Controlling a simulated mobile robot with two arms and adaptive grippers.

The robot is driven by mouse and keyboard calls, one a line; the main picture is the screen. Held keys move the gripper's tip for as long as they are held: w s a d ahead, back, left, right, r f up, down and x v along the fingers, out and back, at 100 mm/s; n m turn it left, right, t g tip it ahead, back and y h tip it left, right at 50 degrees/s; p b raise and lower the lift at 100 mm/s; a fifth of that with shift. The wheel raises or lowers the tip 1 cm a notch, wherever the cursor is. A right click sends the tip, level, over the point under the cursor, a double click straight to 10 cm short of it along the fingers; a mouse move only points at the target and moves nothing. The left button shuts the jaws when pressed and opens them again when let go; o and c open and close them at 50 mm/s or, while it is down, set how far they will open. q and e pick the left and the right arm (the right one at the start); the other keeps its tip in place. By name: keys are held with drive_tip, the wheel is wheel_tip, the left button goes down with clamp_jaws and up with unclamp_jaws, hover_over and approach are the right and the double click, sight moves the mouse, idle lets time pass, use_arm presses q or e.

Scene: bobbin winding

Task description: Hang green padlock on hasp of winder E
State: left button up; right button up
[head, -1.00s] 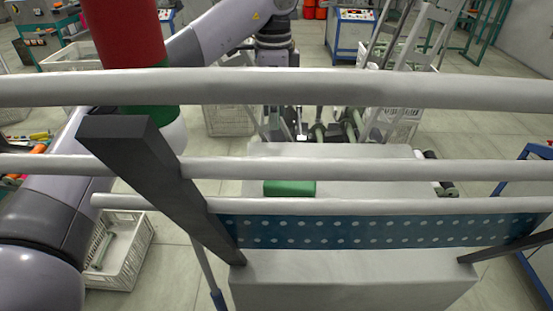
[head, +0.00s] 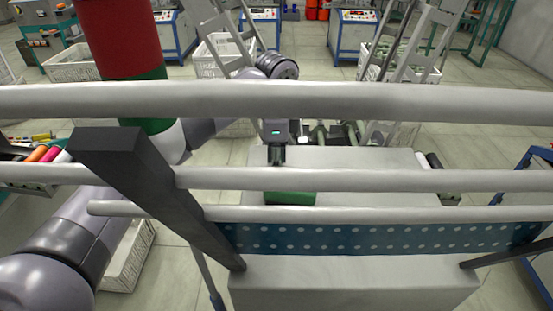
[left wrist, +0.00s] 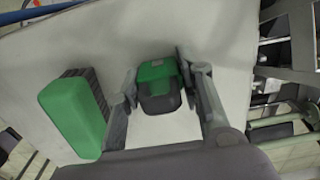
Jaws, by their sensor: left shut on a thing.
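The green padlock (left wrist: 158,82), green with a dark lower part, sits between the fingers of my left gripper (left wrist: 157,78) in the left wrist view. The fingers are shut on its two sides, over a pale flat top. In the head view my left gripper (head: 276,158) is above the far left part of the white top (head: 350,165); the padlock cannot be made out there. I cannot tell which machine is winder E, and no hasp is recognisable. My right gripper is not in view.
A green block (left wrist: 75,112) lies on the top beside the gripper, and shows behind the rails (head: 290,199) in the head view. White rails (head: 350,101) and a dark post (head: 150,185) cross the foreground. A red-and-green column (head: 120,50) stands at left. Ladders (head: 420,45) stand behind.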

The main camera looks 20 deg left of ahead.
use_arm(q)
drive_tip(key=shift+f, duration=0.15)
drive_tip(key=o, duration=1.2)
wheel_tip(320, 180, up, 12)
drive_tip(key=shift+r, duration=0.2)
drive_tip(key=shift+s+f, duration=0.1)
